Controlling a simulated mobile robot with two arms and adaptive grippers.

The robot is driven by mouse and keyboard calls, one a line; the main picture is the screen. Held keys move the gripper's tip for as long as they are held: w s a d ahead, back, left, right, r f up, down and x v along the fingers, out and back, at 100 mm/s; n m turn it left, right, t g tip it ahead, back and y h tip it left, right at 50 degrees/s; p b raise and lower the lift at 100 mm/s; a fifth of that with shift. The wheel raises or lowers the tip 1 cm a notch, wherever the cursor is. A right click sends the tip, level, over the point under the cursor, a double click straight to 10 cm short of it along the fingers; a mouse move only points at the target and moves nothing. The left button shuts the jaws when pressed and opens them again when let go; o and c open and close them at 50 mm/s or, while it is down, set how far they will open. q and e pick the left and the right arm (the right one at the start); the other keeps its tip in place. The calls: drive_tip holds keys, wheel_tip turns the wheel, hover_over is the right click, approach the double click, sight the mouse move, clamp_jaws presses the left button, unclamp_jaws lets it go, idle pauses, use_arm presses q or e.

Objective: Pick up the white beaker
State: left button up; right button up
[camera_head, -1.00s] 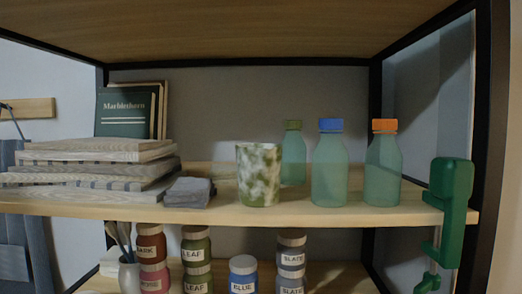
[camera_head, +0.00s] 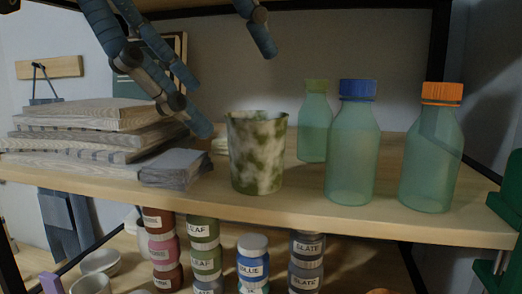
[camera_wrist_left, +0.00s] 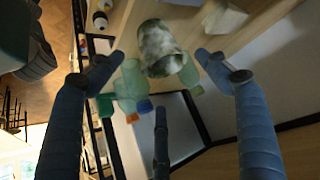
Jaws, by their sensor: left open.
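The beaker (camera_head: 256,155), mottled white and green, stands upright on the wooden shelf, near its front edge. It also shows in the left wrist view (camera_wrist_left: 158,45), between the spread fingers. My left gripper (camera_head: 235,88) is open and empty, above and a little to the left of the beaker in the head view, apart from it. In the left wrist view its fingers (camera_wrist_left: 158,62) are wide apart, with a third finger low in the middle. My right gripper is not in view.
Green bottles with a green cap (camera_head: 314,125), a blue cap (camera_head: 352,150) and an orange cap (camera_head: 432,155) stand right of the beaker. Grey folded cloths (camera_head: 176,168) and stacked boards (camera_head: 85,135) lie left. Labelled jars (camera_head: 204,245) fill the lower shelf.

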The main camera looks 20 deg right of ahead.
sight(249, 124)
use_arm(q)
drive_tip(key=x, duration=0.2)
drive_tip(key=p+x, duration=0.1)
drive_tip(key=x, duration=0.1)
drive_tip(key=p+x, duration=0.1)
drive_tip(key=x, duration=0.1)
drive_tip(key=shift+w+d, duration=0.35)
drive_tip(key=shift+w, duration=0.05)
drive_tip(key=shift+w+d+f, duration=0.1)
drive_tip(key=shift+f, duration=0.25)
drive_tip(key=shift+w+f, duration=0.1)
drive_tip(key=shift+f, duration=0.1)
drive_tip(key=shift+c, duration=1)
drive_tip(key=c, duration=0.8)
drive_tip(key=shift+c, duration=0.3)
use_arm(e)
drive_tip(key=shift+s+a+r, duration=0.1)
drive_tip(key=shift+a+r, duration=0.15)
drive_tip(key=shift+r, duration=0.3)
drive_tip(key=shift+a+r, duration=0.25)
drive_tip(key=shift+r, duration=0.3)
